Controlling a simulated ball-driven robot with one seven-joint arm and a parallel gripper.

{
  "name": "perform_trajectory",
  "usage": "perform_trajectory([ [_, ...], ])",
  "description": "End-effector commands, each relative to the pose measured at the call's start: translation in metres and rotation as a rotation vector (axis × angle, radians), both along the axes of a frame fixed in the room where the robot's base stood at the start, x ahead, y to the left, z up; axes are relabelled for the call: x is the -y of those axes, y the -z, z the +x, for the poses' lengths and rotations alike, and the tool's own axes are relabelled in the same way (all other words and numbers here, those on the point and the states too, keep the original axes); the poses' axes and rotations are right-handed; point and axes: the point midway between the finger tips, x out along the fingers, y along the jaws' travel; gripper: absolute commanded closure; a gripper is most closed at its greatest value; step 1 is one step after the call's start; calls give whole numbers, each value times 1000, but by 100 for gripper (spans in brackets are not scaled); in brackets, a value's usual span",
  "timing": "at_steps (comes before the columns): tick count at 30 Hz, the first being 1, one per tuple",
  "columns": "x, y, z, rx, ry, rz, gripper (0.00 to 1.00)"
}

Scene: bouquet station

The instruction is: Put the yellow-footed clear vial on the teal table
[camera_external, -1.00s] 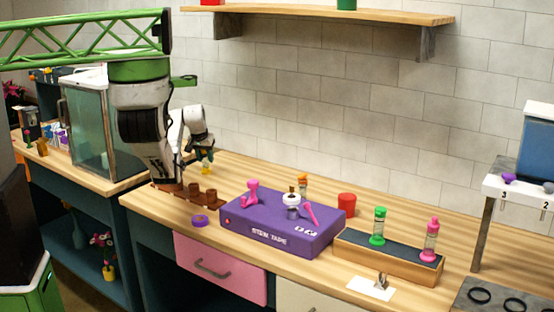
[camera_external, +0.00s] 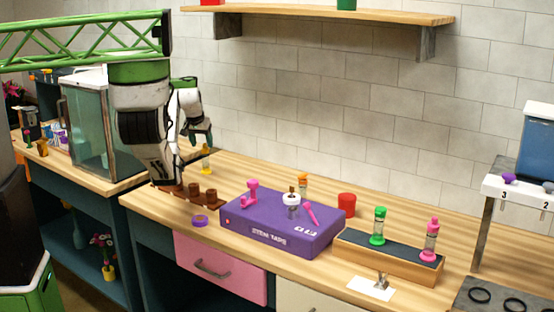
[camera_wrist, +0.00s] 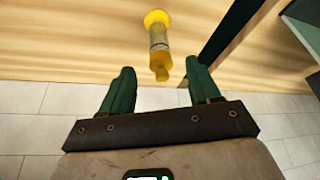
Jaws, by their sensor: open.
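The yellow-footed clear vial (camera_external: 206,160) appears to stand upright on the wooden top of the teal-fronted table (camera_external: 232,170), near the wall. In the wrist view the vial (camera_wrist: 158,42) shows its round yellow foot at the top and its yellow upper end toward my fingers. My gripper (camera_external: 204,138) is just above the vial in the external view. In the wrist view my gripper (camera_wrist: 159,78) is open, its two green fingers apart, with the vial's near end between and just beyond the tips. No finger visibly touches it.
A brown rack (camera_external: 193,192) and a purple tape ring (camera_external: 200,221) lie in front. A purple box (camera_external: 282,225) with pink tools is to the right. A glass tank (camera_external: 92,125) stands left. The tiled wall (camera_external: 300,110) is close behind.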

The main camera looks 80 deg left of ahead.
Motion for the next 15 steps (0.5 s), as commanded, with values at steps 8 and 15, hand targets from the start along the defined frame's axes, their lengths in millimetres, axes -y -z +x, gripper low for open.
perform_trajectory([
  [8,13,-35,-5,0,0,1,38],
  [15,16,-41,-6,0,0,-1,38],
])
